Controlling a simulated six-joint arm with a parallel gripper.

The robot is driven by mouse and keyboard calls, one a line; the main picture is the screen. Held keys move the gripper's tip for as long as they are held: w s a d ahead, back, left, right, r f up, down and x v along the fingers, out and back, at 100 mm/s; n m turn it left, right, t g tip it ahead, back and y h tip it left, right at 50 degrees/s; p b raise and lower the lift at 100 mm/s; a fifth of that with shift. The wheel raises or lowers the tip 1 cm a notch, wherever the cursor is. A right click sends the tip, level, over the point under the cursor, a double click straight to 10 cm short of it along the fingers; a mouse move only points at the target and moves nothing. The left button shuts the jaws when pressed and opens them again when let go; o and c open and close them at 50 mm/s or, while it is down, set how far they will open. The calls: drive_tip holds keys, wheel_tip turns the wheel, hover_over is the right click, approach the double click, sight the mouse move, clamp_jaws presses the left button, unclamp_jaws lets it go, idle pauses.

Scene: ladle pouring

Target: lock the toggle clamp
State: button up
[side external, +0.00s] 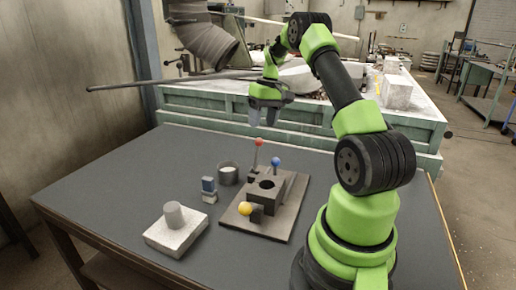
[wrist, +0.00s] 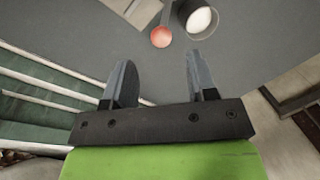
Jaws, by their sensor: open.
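A dark fixture on a flat base plate (side external: 235,220) stands on the table, with a block with a round hole (side external: 266,185) in its middle. Levers with a red knob (side external: 258,142), a blue knob (side external: 275,161) and a yellow knob (side external: 245,208) stand around the block; I cannot tell which is the toggle clamp. The red and blue levers look upright; the yellow knob sits low at the front. My gripper (side external: 264,117) is open and empty, above the table's back edge, behind and higher than the fixture. In the wrist view, the red knob (wrist: 161,37) lies beyond my open fingers (wrist: 160,80).
A cup with pale contents (side external: 228,175) and a small blue-and-grey block (side external: 209,188) stand left of the fixture. A white block with a grey cylinder (side external: 174,216) is at front left. A green-sided bench (side external: 200,107) borders the table behind.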

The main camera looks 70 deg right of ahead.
sight(259, 146)
drive_tip(key=f, duration=0.2)
drive_tip(key=a+f, duration=0.1)
drive_tip(key=f, duration=0.2)
drive_tip(key=w+f, duration=0.1)
drive_tip(key=f, duration=0.2)
drive_tip(key=shift+a+f, duration=0.25)
clamp_jaws()
drive_tip(key=shift+s, duration=0.1)
